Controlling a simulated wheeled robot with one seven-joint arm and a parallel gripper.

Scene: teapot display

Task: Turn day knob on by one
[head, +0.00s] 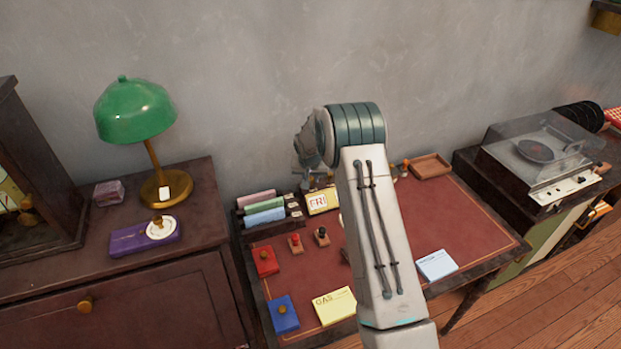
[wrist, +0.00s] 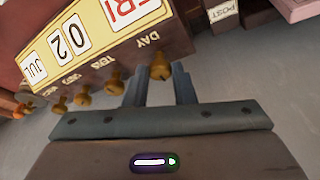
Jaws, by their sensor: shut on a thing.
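The yellow perpetual calendar (head: 322,201) stands at the back of the red-topped desk, showing FRI in the head view. In the wrist view the calendar (wrist: 88,42) appears tilted, with windows reading FRI, 02 and JUL. Small brass knobs line its edge, and the day knob (wrist: 160,68) is the one by the DAY label. My gripper (wrist: 159,78) is shut on the day knob, one finger on each side of it. In the head view my arm hides part of the calendar's right side, and the knobs cannot be made out.
Several coloured rolls or books in a dark rack (head: 265,215) stand left of the calendar. Two small stamps (head: 296,243) stand in front. Yellow (head: 335,306) and blue-white (head: 436,264) pads lie nearer. A wooden tray (head: 431,166) is at the back right. A green lamp (head: 135,112) stands left.

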